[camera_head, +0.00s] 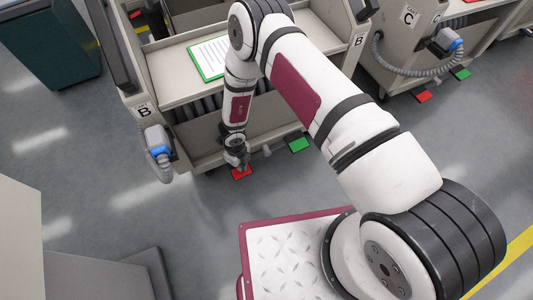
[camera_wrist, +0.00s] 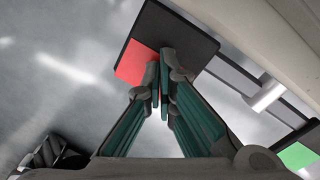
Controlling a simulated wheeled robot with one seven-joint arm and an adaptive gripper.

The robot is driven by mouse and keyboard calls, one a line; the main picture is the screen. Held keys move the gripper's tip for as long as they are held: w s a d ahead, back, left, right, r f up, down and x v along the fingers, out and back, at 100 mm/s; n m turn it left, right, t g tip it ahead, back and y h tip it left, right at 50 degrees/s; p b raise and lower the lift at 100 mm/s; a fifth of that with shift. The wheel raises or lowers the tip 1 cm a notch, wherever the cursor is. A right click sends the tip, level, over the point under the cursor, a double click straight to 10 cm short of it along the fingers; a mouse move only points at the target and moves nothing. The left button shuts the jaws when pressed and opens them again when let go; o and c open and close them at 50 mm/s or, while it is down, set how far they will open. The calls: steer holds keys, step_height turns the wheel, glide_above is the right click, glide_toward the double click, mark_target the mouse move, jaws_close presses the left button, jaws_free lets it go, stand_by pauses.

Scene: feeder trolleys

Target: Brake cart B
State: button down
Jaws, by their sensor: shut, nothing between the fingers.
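Cart B (camera_head: 182,95) is a beige trolley with "B" labels on its posts. Low at its near edge are a red pedal (camera_head: 240,173) and, to the right, a green pedal (camera_head: 299,145). My gripper (camera_head: 242,164) is shut and empty, pointing down at the red pedal. In the wrist view, the closed fingertips (camera_wrist: 163,55) overlap the red pedal (camera_wrist: 135,63) and its black plate (camera_wrist: 180,35). I cannot tell whether they touch it or whether the pedal is pressed. The green pedal (camera_wrist: 297,156) shows at lower right there.
A grey hose with a blue coupling (camera_head: 160,152) hangs at cart B's left post. Cart C (camera_head: 402,40) stands to the right with its own red pedal (camera_head: 424,96) and green pedal (camera_head: 461,74). A dark green bin (camera_head: 48,50) is at upper left. Floor in front is clear.

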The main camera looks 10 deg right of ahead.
stand_by(0.3)
step_height(320, 180, up, 10)
steer(key=p, duration=0.7)
steer(key=shift+p, duration=0.4)
stand_by(0.3)
